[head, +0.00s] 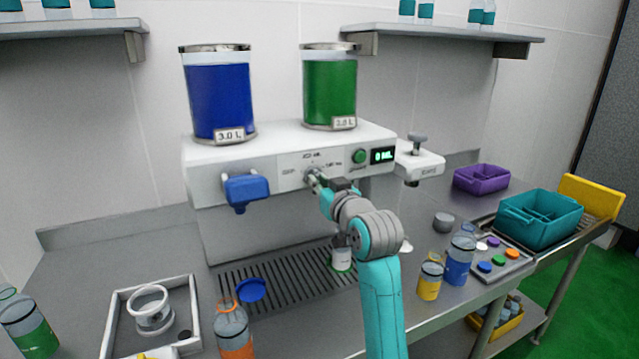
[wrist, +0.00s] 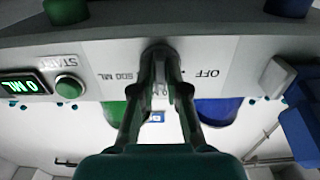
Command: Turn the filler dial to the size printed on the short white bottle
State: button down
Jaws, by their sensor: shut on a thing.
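The filler machine (head: 255,155) stands on the counter against the wall. Its dial (head: 311,174) is on the front panel, under small size marks. My gripper (head: 316,180) is at the dial, its fingers closed on the dial's knob, which shows pale between them in the wrist view (wrist: 159,92). In the wrist view, OFF is on the right of the knob and a partly hidden ML mark is on the left. A short white bottle (head: 342,260) with a green band stands on the drip tray, partly hidden by my arm; its print is unreadable.
The display (head: 383,155) reads 0 ML, beside the green start button (head: 359,157). A blue spout (head: 247,188) projects left of the dial. Yellow (head: 430,278) and blue (head: 459,260) bottles stand right of my arm. An orange bottle (head: 234,330) stands in front of the drip tray (head: 285,285).

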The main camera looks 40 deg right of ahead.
jog(key=shift+f, duration=0.1)
jog(key=c, duration=1.2)
grip_release()
jog(key=v, duration=1.2)
jog(key=s+a+f+y, duration=0.1)
jog(key=s+a+f, duration=0.35)
jog(key=f, duration=0.45)
jog(key=s+a+f+g, duration=0.1)
jog(key=s+a+f, duration=0.2)
jog(key=a+f, duration=0.35)
jog(key=s+a+f+y, duration=0.1)
jog(key=s+a+f, duration=0.2)
jog(key=f, duration=0.7)
jog(key=s+a+f+n+y, duration=0.1)
jog(key=s+a+f, duration=0.1)
jog(key=s, duration=0.7)
jog(key=s+a+f+n+g+y, duration=0.1)
jog(key=s+a, duration=0.3)
jog(key=s, duration=0.5)
jog(key=s+a+f+n+y, duration=0.1)
jog(key=s+a+f, duration=0.2)
jog(key=s, duration=0.6)
jog(key=shift+s+f+g, duration=0.15)
jog(key=shift+f+g, duration=0.15)
jog(key=shift+f, duration=0.15)
